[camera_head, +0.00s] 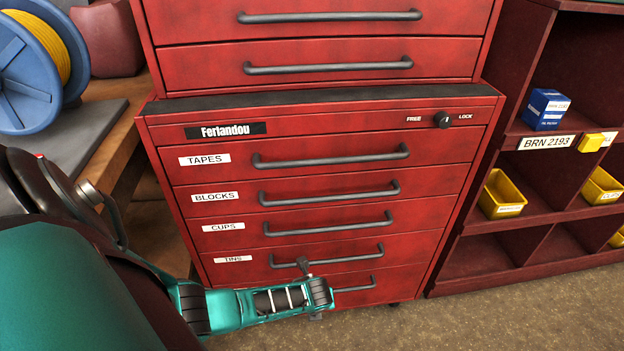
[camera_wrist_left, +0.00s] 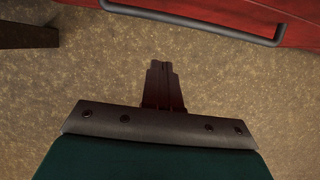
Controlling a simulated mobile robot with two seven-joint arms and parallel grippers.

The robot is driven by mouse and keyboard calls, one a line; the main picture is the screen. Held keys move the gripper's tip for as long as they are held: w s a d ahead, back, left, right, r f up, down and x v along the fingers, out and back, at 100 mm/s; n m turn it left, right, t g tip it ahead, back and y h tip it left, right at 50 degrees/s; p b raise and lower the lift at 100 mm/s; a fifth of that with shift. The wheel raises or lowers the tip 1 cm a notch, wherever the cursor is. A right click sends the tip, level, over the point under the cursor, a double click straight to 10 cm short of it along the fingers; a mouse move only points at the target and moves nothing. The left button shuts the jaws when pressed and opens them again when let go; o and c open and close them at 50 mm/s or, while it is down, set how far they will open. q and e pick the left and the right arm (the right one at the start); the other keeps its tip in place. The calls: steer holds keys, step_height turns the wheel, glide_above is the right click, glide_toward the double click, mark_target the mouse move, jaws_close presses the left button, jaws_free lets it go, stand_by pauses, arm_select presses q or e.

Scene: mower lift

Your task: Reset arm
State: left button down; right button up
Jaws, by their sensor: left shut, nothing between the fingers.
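My left arm comes in from the left in the head view and ends low in front of the red tool cabinet (camera_head: 350,175). In the left wrist view my left gripper (camera_wrist_left: 161,66) is shut and empty, with bare floor behind its fingers. A red drawer front with a dark handle (camera_wrist_left: 195,25) crosses the top of that view, apart from the fingertips. The cabinet's labelled drawers, TAPES, BLOCKS, CUPS and TINS, look shut. My arm partly hides the lowest drawer. My right gripper is not in view.
A dark red shelf unit (camera_head: 463,253) with yellow bins (camera_head: 502,195) and a blue box (camera_head: 545,109) stands at the right. A blue cable reel (camera_head: 25,75) sits on a wooden bench (camera_head: 110,168) at the left. Floor (camera_head: 480,318) is clear in front at the right.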

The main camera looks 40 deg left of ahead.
arm_select(q)
steer(key=p+v, duration=0.3)
steer(key=v, duration=0.4)
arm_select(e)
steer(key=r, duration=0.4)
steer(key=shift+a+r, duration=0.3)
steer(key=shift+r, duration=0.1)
